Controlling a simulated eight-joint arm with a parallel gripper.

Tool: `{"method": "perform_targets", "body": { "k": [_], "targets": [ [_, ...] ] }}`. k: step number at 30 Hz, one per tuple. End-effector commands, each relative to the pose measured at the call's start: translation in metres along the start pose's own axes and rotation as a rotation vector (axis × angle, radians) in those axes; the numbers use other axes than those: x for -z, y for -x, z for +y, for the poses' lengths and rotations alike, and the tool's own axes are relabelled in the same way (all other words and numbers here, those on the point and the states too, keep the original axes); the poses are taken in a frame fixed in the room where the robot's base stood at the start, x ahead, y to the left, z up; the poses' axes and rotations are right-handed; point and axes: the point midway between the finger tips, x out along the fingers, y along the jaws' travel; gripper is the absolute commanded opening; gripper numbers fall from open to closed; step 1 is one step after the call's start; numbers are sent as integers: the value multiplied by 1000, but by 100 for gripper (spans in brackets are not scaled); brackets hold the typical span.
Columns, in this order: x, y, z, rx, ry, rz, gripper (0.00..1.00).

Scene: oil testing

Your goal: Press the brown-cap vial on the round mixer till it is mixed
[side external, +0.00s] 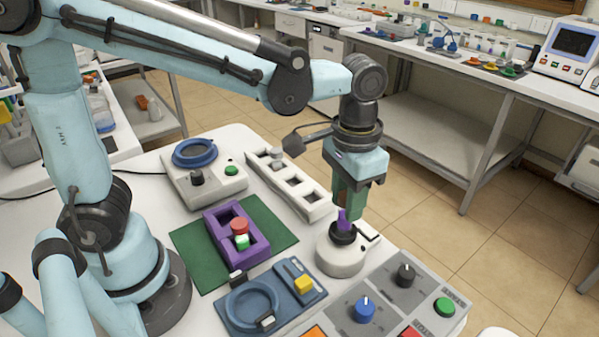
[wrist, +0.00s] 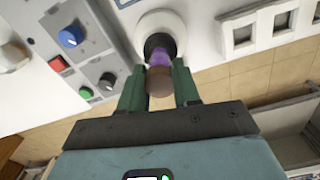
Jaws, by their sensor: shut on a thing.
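The brown-cap vial (wrist: 160,80) is between the fingers of my gripper (wrist: 160,88) in the wrist view, brown cap toward the camera and purple body toward the mixer. Its purple body (side external: 343,220) also shows below the fingers in the side view. My gripper (side external: 346,205) points down and is shut on the vial. The round mixer (side external: 341,256) is a white base with a black cup on top. The vial's lower end is at the black cup (wrist: 160,44); it looks upright and touching, though the contact itself is hidden. The cap is hidden by the fingers in the side view.
A grey control panel (side external: 385,300) with knobs and buttons stands close in front right of the mixer. A white rack with square holes (side external: 310,205) is behind it. A purple holder (side external: 225,262) with red and white-green vials sits on a green mat (side external: 190,243). A blue device (side external: 233,318) is nearby.

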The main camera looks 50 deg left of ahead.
Motion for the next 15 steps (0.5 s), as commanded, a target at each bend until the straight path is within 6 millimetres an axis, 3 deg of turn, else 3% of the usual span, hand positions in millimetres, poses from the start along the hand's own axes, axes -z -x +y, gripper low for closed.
{"method": "perform_targets", "body": {
  "k": [15],
  "targets": [
    [0, 38, 0, 0, 0, 0, 2]
  ]
}}
